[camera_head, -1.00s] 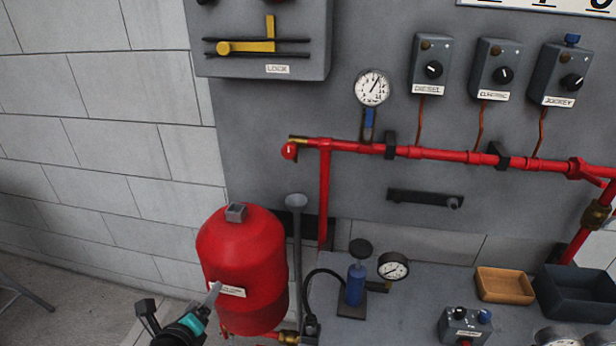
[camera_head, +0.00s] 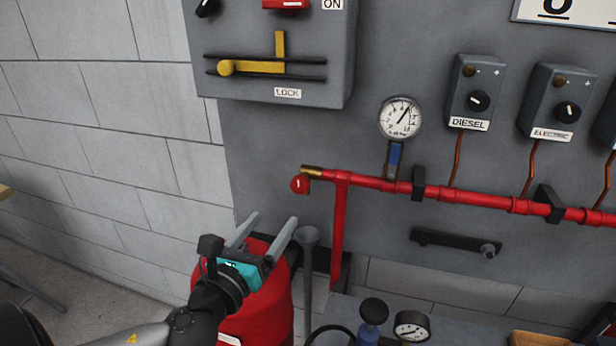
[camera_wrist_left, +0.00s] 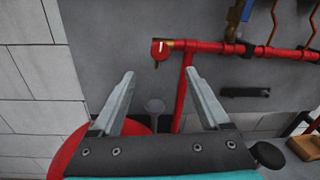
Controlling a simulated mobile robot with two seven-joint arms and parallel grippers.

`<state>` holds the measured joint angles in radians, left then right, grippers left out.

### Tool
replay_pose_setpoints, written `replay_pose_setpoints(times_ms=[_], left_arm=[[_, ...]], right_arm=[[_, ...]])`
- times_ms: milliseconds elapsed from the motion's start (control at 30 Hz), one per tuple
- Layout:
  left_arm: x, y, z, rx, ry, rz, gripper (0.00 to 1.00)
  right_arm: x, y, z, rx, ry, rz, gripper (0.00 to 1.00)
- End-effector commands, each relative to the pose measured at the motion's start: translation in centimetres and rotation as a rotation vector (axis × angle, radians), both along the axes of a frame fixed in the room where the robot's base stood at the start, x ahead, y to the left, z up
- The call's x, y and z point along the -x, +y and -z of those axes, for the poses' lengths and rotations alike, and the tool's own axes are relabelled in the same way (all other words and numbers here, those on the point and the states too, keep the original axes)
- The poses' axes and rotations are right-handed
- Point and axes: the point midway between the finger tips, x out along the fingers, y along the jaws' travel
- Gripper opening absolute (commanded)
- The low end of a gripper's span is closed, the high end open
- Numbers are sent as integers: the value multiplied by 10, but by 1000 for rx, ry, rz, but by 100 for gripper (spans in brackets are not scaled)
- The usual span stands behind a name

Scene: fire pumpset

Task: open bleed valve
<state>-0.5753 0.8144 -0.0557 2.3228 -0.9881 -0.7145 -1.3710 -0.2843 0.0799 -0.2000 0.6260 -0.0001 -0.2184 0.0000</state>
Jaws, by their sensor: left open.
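The bleed valve appears to be the red round handle (camera_head: 300,184) with a white mark, beside a brass fitting (camera_head: 312,171) at the left end of the red pipe. The handle also shows in the left wrist view (camera_wrist_left: 160,49), at upper middle beyond my fingertips. My left gripper (camera_head: 270,221) is open and empty, its two grey fingers pointing up toward the valve from below left. In the left wrist view the fingers (camera_wrist_left: 159,76) are spread below the valve with a gap, not touching it. My right gripper is not in view.
A red tank (camera_head: 265,318) stands below and partly behind my left gripper. A grey funnel-topped pipe (camera_head: 308,262) rises right of the fingers. The red pipe (camera_head: 375,183) runs right along the grey panel, under a pressure gauge (camera_head: 399,118). The grey lock box (camera_head: 270,85) hangs above.

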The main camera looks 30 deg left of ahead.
Motion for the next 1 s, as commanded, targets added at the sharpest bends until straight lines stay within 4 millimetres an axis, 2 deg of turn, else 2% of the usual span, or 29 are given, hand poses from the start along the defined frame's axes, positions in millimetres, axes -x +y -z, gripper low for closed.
replay_pose_setpoints(times_ms=[200,267,700,1000], left_arm=[[-20,3,-1,-1,-3,0,79],[-26,5,-1,0,-3,-1,79],[-78,13,0,2,-1,-1,79],[-115,19,1,2,0,-3,79]], right_arm=[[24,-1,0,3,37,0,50],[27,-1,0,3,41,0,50],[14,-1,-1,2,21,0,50],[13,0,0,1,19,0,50]])
